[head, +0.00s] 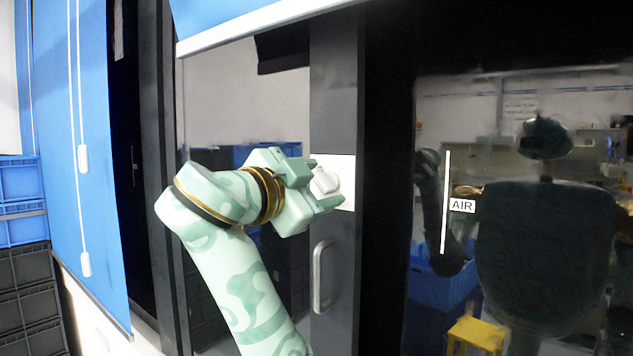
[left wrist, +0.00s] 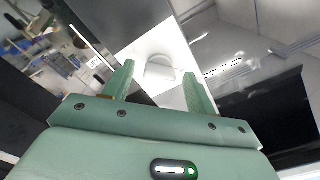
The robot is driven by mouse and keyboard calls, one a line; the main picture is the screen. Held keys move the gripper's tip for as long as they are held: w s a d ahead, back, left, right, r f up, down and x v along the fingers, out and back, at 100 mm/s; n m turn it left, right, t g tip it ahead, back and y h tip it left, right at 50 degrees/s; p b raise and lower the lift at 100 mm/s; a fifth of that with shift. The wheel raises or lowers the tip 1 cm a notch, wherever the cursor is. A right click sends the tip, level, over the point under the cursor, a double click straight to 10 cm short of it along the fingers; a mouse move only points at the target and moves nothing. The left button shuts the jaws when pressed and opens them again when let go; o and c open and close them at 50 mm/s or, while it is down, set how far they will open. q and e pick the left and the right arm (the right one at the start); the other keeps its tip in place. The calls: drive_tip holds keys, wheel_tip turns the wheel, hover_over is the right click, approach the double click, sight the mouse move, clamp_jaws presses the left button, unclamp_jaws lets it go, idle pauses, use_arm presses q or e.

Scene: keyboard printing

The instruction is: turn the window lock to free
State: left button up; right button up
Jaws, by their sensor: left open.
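The window lock is a white rounded knob (head: 325,181) on a white square plate (head: 346,170), fixed to the dark window frame post. My left gripper (head: 328,183) is open, with one finger above the knob and one below it in the head view. In the left wrist view the knob (left wrist: 160,68) shows between and just beyond the two green fingertips of the left gripper (left wrist: 160,80). I cannot tell whether the fingers touch it. The knob's markings are not readable. My right gripper is not in view.
A metal pull handle (head: 320,276) is on the post below the lock. A blue blind (head: 225,14) hangs above. Cords with white pulls (head: 83,158) hang at the left, near stacked blue and grey crates (head: 22,230). The dark glass at right carries an AIR label (head: 462,206) and reflects me.

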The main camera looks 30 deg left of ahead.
use_arm(q)
drive_tip(key=shift+w+d, duration=0.1)
drive_tip(key=c, duration=0.9)
drive_tip(key=shift+c, duration=0.4)
